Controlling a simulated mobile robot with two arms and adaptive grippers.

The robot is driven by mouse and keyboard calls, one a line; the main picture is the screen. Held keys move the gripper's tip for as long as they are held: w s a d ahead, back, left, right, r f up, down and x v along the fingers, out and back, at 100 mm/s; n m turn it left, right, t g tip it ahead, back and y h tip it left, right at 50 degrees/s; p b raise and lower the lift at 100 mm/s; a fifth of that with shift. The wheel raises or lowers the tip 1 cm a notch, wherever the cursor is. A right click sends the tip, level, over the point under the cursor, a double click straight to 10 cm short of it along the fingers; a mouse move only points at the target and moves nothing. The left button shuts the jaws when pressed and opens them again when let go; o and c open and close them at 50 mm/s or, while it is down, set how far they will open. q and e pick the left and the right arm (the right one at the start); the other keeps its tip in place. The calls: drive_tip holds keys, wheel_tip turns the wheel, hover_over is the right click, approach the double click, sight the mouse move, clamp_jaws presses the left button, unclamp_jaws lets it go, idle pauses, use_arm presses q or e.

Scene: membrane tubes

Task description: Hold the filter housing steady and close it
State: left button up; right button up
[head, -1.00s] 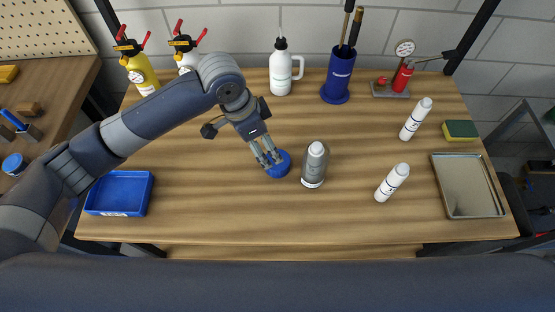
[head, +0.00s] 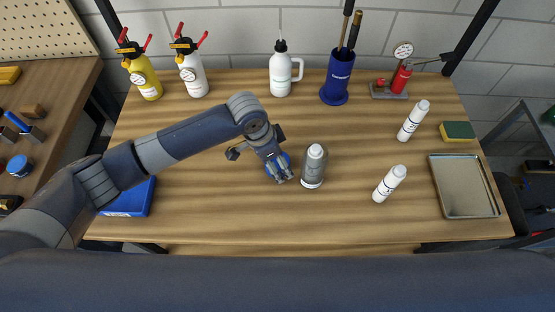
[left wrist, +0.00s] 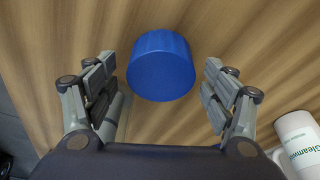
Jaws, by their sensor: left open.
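The filter housing (head: 312,171) is a grey cylinder standing upright on the table, with a white tube top (head: 316,151) showing at its upper end. A blue cap (left wrist: 160,65) lies on the table just left of the housing. In the head view my left gripper (head: 281,178) is over the cap and partly hides it. In the left wrist view the open fingers (left wrist: 163,92) stand on either side of the cap, with a gap on each side. My right gripper is not in view.
A metal tray (head: 464,186) and a sponge (head: 458,131) lie farther right. Bottles, a blue holder (head: 338,78) and a gauge pump (head: 396,79) line the back. A blue bin (head: 124,203) is front left.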

use_arm(q)
drive_tip(key=shift+w+d+f, duration=0.1)
drive_tip(key=shift+d+f, duration=0.05)
drive_tip(key=shift+f, duration=0.5)
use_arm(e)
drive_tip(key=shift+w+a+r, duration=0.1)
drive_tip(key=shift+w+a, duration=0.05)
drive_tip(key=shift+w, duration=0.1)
use_arm(q)
drive_tip(key=shift+c, duration=0.6)
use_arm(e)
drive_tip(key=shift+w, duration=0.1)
use_arm(q)
drive_tip(key=c, duration=1)
drive_tip(key=shift+r, duration=0.1)
